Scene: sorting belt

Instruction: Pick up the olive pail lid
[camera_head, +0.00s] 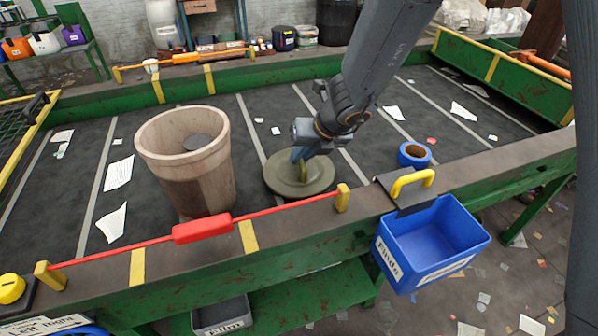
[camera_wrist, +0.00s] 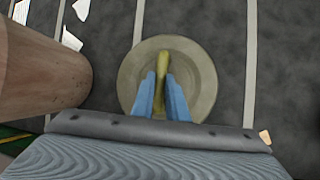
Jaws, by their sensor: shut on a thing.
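The olive pail lid (camera_head: 282,181) is a round, flat disc lying on the dark belt, to the right of a large tan bin. It has a raised yellowish-olive handle across its middle. My gripper (camera_head: 300,158) reaches down from the upper right, with its blue fingers at that handle. In the wrist view the lid (camera_wrist: 205,90) is seen from above, and the blue fingers of my gripper (camera_wrist: 163,98) are shut on the handle. The lid looks level, and I cannot tell whether it touches the belt.
The tan bin (camera_head: 187,160) stands close on the left. A roll of blue tape (camera_head: 414,155) lies to the right. A blue box (camera_head: 432,243) hangs on the front rail. A red bar (camera_head: 202,228) runs along the near edge. Paper scraps are scattered on the belt.

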